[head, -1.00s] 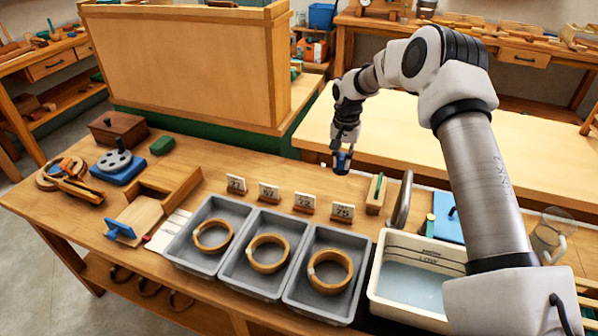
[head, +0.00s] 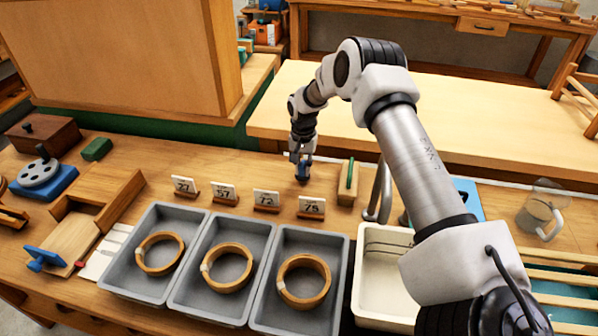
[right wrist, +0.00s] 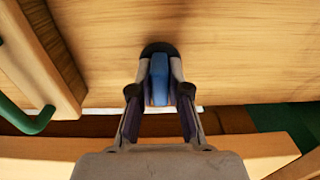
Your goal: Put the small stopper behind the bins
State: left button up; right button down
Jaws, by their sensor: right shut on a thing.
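My right gripper (head: 303,170) is shut on the small stopper (right wrist: 159,82), which has a blue grip and a dark rounded end. In the head view the stopper (head: 303,178) is small and partly covered by the fingers. It is low over the bench, behind the number cards and the row of grey bins (head: 340,262). I cannot tell whether it touches the wood. Each of the three bins holds a wooden ring. My left gripper is not in view.
Number cards (head: 266,201) stand between the bins and the stopper. A wooden block with a green strip (head: 347,183) and a curved metal handle (head: 378,195) stand to the right. A white water tub (head: 370,300) adjoins the bins. Bare bench lies left of the gripper.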

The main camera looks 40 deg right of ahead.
aim_at(303, 164)
jog(key=shift+f, duration=0.95)
jog(key=shift+f, duration=0.1)
jog(key=c, duration=1.1)
grip_release()
jog(key=shift+c, duration=0.2)
notch_tip(303, 164, up, 12)
jog(key=shift+r+b, duration=0.2)
jog(key=shift+b, duration=0.25)
